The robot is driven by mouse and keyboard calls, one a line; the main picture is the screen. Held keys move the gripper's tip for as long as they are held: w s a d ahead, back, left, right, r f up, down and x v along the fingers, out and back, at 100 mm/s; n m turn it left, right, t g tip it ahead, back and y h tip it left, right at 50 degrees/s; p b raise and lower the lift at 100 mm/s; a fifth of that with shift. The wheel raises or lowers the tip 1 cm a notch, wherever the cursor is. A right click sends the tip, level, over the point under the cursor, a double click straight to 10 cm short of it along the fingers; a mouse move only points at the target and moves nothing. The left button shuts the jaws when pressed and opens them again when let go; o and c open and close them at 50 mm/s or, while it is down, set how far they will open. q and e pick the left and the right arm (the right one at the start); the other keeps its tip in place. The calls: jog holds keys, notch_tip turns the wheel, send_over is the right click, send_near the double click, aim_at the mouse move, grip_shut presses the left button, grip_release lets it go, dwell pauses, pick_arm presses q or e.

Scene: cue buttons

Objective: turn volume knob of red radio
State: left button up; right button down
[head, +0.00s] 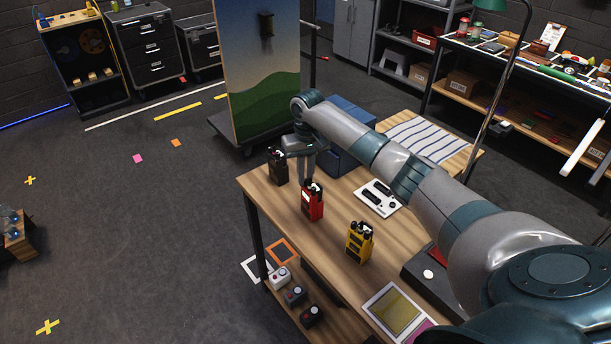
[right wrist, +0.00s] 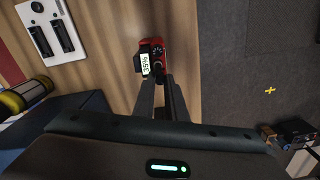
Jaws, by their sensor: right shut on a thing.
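The red radio (head: 313,207) stands upright on the wooden table (head: 283,217), between a black radio (head: 277,170) and a yellow radio (head: 359,243). In the right wrist view the red radio (right wrist: 153,45) is seen from above, with black parts on top and a small white display (right wrist: 145,63) that shows a percent figure. My right gripper (head: 306,182) points down at its top. In the right wrist view its fingers (right wrist: 163,78) are close together at a dark knob on the radio's top, which they mostly hide. My left gripper is not in view.
A white panel with black controls (head: 377,198) lies right of the red radio. A striped cloth (head: 425,135) and a blue box (head: 350,118) are at the table's far end. A framed yellow panel (head: 394,309) lies at the near end. The table's left edge is close to the radios.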

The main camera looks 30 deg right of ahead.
jog(key=c, duration=1.8)
grip_release()
jog(key=shift+o, duration=0.2)
jog(key=shift+r, duration=0.1)
jog(key=shift+r+b, duration=0.35)
jog(key=shift+r, duration=0.1)
notch_tip(320, 180, up, 16)
jog(key=b, duration=0.3)
jog(key=shift+d+r+b, duration=0.15)
jog(key=shift+b, duration=0.2)
